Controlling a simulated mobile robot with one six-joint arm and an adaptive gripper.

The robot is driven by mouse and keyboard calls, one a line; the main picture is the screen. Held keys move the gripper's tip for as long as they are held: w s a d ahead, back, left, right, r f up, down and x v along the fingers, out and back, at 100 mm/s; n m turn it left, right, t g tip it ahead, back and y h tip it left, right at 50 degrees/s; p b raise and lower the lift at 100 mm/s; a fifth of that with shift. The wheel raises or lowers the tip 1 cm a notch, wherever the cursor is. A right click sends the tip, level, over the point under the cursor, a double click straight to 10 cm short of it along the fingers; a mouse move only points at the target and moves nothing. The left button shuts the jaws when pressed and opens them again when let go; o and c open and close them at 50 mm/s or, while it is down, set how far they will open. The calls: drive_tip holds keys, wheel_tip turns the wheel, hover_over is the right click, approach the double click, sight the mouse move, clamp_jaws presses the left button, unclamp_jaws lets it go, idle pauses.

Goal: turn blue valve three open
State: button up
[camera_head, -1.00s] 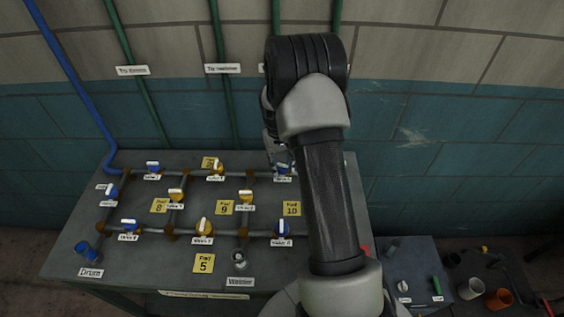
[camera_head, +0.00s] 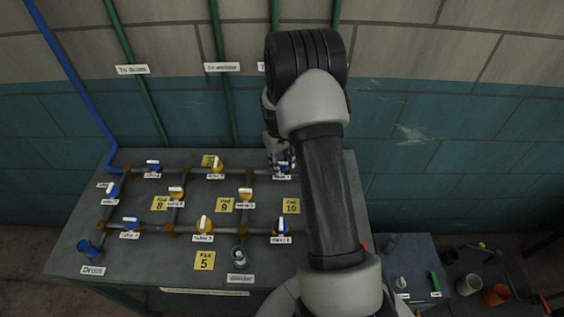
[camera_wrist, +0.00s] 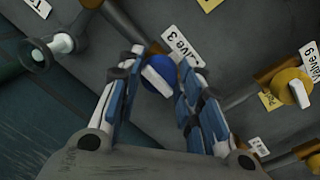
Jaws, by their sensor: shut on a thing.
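Blue valve three (camera_head: 281,168), a blue knob with a white bar handle, is at the back right of the bench's pipe loop. Its label reads "Valve 3" in the wrist view (camera_wrist: 181,45). My gripper (camera_head: 279,161) has come down over it from behind, and its fingers partly hide it in the head view. In the wrist view, the blue knob (camera_wrist: 186,70) and its white bar sit between the blue-padded fingers (camera_wrist: 157,88), which are shut on it. The bar slants in that view; I cannot tell its angle to the pipe clearly.
Yellow valve 9 (camera_wrist: 291,87) stands to the right in the wrist view. Other blue and yellow valves, pipes and yellow cards cover the grey bench (camera_head: 70,250). A side table (camera_head: 415,265) with small tools and cups is at the right. The tiled wall is close behind.

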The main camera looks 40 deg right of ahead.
drive_tip(key=o, duration=1.1)
drive_tip(key=shift+c, duration=0.2)
wheel_tip(320, 180, up, 12)
drive_tip(key=shift+a, duration=0.45)
drive_tip(key=shift+f, duration=0.1)
